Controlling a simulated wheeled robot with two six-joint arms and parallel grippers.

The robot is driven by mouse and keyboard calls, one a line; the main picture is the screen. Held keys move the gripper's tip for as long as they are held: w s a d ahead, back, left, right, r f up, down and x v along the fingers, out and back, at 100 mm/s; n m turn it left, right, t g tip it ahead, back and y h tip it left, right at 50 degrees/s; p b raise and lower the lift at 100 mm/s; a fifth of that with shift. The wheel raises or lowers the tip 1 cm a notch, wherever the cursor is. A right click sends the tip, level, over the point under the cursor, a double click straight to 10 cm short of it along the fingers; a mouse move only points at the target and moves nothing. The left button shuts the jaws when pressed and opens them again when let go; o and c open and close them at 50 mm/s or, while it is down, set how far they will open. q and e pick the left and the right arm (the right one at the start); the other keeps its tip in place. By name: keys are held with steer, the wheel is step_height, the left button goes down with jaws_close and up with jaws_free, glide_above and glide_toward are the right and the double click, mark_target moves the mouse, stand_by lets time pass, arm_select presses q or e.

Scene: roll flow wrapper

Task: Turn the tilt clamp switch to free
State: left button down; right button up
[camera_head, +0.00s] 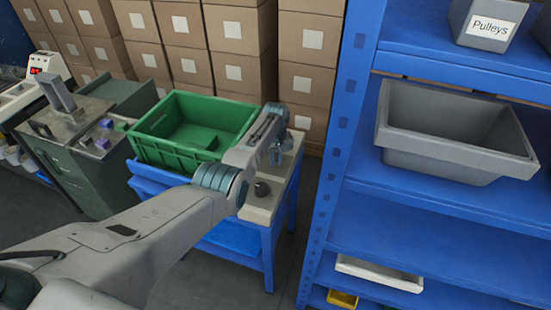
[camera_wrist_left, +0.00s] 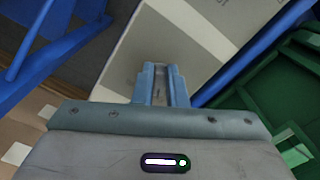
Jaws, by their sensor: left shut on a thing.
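My left arm reaches in from the left, and its gripper (camera_head: 277,152) points down at the far end of a pale control panel (camera_head: 262,207) beside the green crate. In the left wrist view the two blue-grey fingers (camera_wrist_left: 160,84) are close together over the grey panel face (camera_wrist_left: 185,45). They are shut on a small grey part between them, which I take to be the tilt clamp switch; it is mostly hidden by the fingers. A dark round knob (camera_head: 262,189) stands on the nearer part of the panel, apart from the fingers. The switch's markings cannot be read. My right gripper is out of view.
A green crate (camera_head: 150,152) sits on a blue stand (camera_head: 268,250) left of the panel. A blue shelf rack (camera_head: 335,160) with a grey bin (camera_head: 450,158) stands at right. Stacked cartons (camera_head: 235,70) close off the back. A grey-green machine (camera_head: 90,150) stands at left.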

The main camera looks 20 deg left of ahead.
mark_target(276, 161)
arm_select(q)
steer(key=shift+w+r, duration=0.1)
stand_by(0.3)
steer(key=c, duration=1.5)
jaws_free()
steer(key=shift+o, duration=0.2)
steer(key=shift+r, duration=0.4)
step_height(276, 161, up, 10)
steer(key=shift+f, duration=0.1)
